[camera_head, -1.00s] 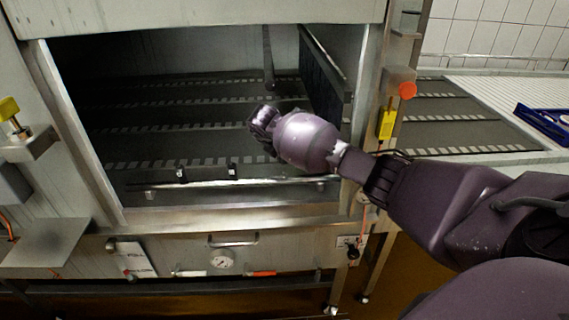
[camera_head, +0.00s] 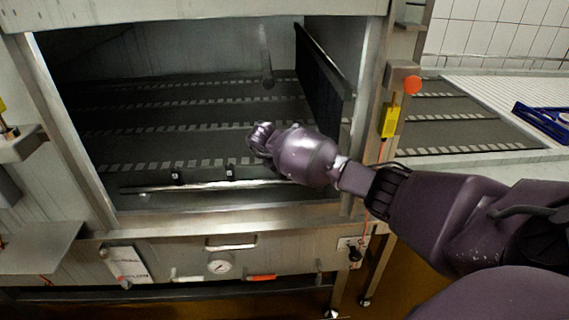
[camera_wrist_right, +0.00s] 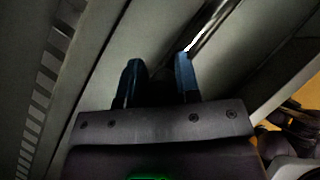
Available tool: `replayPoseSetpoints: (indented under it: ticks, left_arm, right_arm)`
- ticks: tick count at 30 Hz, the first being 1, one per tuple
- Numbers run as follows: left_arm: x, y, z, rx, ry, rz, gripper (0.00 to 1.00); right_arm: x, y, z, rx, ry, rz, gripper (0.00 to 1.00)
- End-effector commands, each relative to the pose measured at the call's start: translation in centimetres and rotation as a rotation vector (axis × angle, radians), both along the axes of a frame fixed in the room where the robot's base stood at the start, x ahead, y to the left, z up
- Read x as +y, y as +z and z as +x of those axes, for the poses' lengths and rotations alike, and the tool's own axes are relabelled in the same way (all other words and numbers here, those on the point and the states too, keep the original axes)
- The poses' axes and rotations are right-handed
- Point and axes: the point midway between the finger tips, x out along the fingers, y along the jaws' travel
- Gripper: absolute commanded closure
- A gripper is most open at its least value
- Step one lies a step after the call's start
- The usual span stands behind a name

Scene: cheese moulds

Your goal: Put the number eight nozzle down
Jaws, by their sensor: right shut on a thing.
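My right gripper (camera_head: 258,137) is inside the open front of the steel machine, above its slotted floor and behind the front spray bar. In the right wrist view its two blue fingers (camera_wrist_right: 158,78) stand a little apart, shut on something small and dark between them. The held piece is too dark and hidden to make out, and no number can be read. The metal spray bar (camera_head: 205,186) runs along the front of the chamber with small black nozzles (camera_head: 176,177) on it. Its bright tube seems to show beyond the fingers in the wrist view (camera_wrist_right: 212,28). My left gripper is out of view.
A vertical pipe (camera_head: 266,62) hangs in the chamber. A dark flap (camera_head: 322,88) hangs at its right side. The steel right post (camera_head: 375,110) stands close to my forearm. A blue frame (camera_head: 545,121) lies on the counter at far right.

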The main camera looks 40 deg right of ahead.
Motion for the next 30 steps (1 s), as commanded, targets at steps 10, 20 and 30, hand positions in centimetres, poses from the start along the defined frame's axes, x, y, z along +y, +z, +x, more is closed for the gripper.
replayPoseSetpoints:
  ticks: [10,20,30]
  left_arm:
    - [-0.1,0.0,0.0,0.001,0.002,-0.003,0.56]
    - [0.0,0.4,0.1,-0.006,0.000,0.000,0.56]
    - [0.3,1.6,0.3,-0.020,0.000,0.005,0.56]
  right_arm:
    - [0.0,0.0,0.0,0.000,0.000,0.000,0.44]
    - [0.0,0.7,0.0,-0.002,0.000,0.001,0.44]
    - [2.7,6.0,-0.6,-0.007,0.003,-0.001,0.44]
